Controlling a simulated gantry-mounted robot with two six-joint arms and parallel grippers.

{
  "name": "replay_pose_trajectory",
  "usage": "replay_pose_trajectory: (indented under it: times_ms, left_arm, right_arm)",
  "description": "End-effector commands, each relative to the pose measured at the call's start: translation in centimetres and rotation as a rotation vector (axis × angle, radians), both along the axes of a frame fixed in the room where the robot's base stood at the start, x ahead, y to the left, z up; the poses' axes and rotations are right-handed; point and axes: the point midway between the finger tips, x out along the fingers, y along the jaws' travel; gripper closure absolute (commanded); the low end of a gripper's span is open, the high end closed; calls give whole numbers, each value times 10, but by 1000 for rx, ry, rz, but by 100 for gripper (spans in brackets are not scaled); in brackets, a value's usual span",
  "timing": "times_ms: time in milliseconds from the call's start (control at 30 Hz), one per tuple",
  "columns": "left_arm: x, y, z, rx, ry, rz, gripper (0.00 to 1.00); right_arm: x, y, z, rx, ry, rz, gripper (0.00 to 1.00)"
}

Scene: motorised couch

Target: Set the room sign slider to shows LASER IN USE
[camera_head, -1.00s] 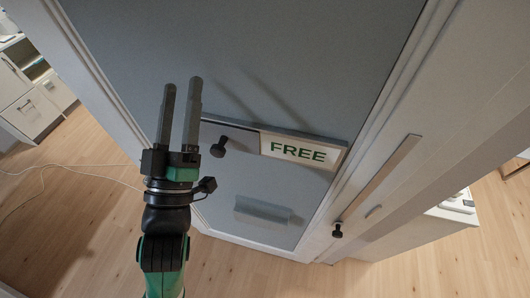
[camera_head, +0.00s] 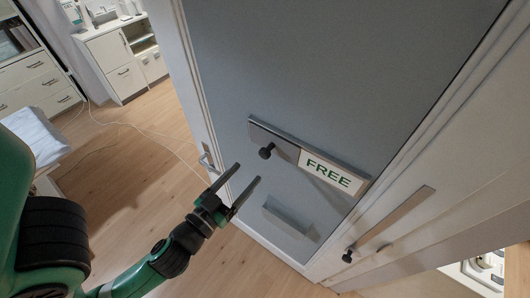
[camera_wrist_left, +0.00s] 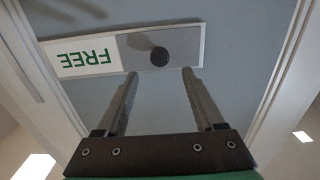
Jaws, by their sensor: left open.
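The room sign slider (camera_head: 285,146) is mounted on the grey door and reads FREE in green at its right end in the head view. Its black knob (camera_head: 266,152) stands out on the grey cover, left of the word. My left gripper (camera_head: 248,174) is open and empty, a little below and left of the knob in the head view. In the left wrist view the sign (camera_wrist_left: 92,57) appears upside down. There the knob (camera_wrist_left: 159,56) lies just beyond the two fingertips, roughly between them. I see no contact with it. My right gripper is not in view.
The grey door (camera_head: 300,60) has a handle (camera_head: 209,162) at its left edge and a small box-like holder (camera_head: 290,217) below the sign. A vertical rail with a black knob (camera_head: 347,256) is on the frame at right. White cabinets (camera_head: 115,60) stand far left.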

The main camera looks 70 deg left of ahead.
Motion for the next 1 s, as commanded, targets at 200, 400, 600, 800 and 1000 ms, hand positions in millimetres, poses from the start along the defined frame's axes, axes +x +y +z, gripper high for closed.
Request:
replay_pose_trajectory:
  times_ms: [200,400,600,800,1000]
  left_arm:
    - [26,20,-1,3,-16,6,30]
    - [60,42,6,6,-11,0,30]
    - [78,53,3,6,-7,-3,30]
    - [80,54,2,6,-7,-3,30]
    - [80,54,2,6,-7,-3,52]
  right_arm:
    - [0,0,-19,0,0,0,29]
    - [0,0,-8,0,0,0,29]
    - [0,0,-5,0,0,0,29]
    - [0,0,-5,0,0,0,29]
    - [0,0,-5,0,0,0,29]
